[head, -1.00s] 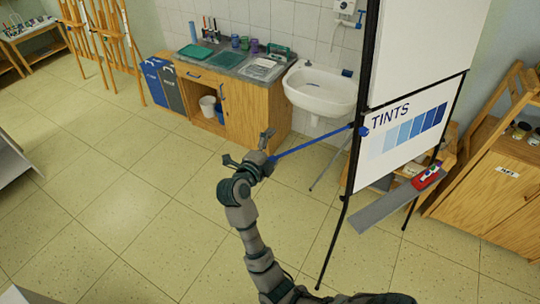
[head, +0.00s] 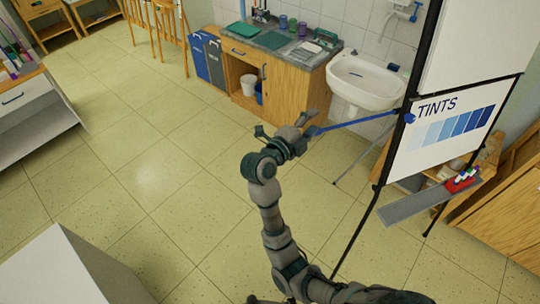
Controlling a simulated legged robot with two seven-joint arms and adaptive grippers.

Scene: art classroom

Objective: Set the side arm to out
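The side arm (head: 360,122) is a thin blue bar. It runs from a blue joint on the black post of the chart stand (head: 382,170) out to the left, over the floor in front of the sink. My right gripper (head: 285,124) is at the bar's outer end, with its two fingers spread apart. The bar's tip is beside the right-hand finger; I cannot tell whether they touch. The bar does not lie between the fingertips. My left gripper is out of view.
The stand carries a TINTS chart (head: 440,128) and a grey tray (head: 415,205). Behind are a white sink (head: 362,85) and wooden cabinet (head: 285,85). A white surface (head: 60,275) fills the lower left corner. The middle floor is clear.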

